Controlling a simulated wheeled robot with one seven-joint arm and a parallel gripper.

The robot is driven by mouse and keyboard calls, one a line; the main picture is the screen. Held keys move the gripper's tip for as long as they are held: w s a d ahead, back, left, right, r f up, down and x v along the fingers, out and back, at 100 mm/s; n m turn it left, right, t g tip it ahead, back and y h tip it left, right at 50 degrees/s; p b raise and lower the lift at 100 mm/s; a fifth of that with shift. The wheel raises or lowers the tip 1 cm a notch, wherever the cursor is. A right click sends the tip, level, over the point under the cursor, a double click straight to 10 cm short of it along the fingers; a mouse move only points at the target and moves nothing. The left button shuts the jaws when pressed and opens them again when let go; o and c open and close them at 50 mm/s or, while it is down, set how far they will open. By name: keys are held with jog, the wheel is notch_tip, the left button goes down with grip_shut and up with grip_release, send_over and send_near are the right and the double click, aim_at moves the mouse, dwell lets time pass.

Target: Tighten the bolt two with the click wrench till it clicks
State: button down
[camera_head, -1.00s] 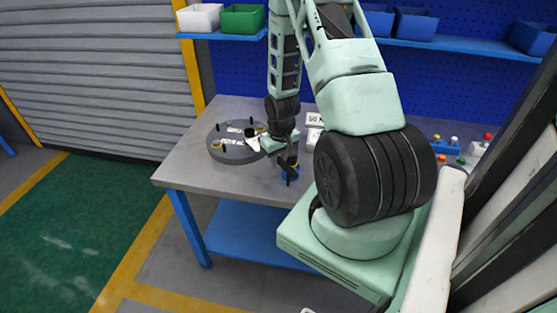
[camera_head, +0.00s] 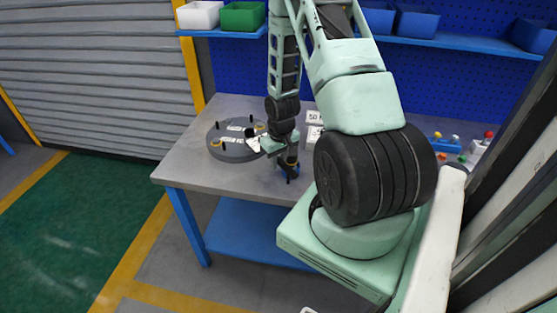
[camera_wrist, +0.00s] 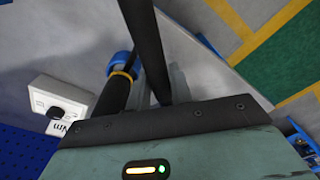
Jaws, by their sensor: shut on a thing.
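The flanged shell (camera_head: 228,150) is a round grey disc on the bench with several black upright bolts and pale labels. Which bolt is bolt two I cannot tell. My gripper (camera_head: 288,170) is low over the bench, right of and nearer than the shell, shut on the click wrench. In the wrist view the wrench (camera_wrist: 115,93) shows a dark shaft with a yellow ring and a blue end, beside a long black bar (camera_wrist: 150,45) that crosses from the top. The wrench's working end and its contact with any bolt are hidden or too small to tell.
A white box with a black knob and an "Nm" label (camera_wrist: 58,102) lies near the wrench. Coloured knobs (camera_head: 452,142) are at the bench's right. Bins stand on the blue shelf (camera_head: 455,48). The bench's front left (camera_head: 195,172) is clear.

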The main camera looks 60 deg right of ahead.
jog(key=shift+f+b, duration=0.55)
jog(key=shift+f, duration=0.2)
jog(key=shift+w+a, duration=0.15)
jog(key=w+a+m, duration=0.4)
jog(key=a+m, duration=0.1)
jog(key=a, duration=0.2)
jog(key=shift+w+f+m+b, duration=0.2)
jog(key=shift+w+m+b, duration=0.2)
dwell(1.2)
jog(key=shift+s, duration=0.1)
jog(key=shift+s+d+n, duration=0.45)
jog(key=shift+s+n, duration=0.05)
jog(key=shift+n, duration=0.1)
jog(key=shift+r, duration=0.1)
dwell(0.3)
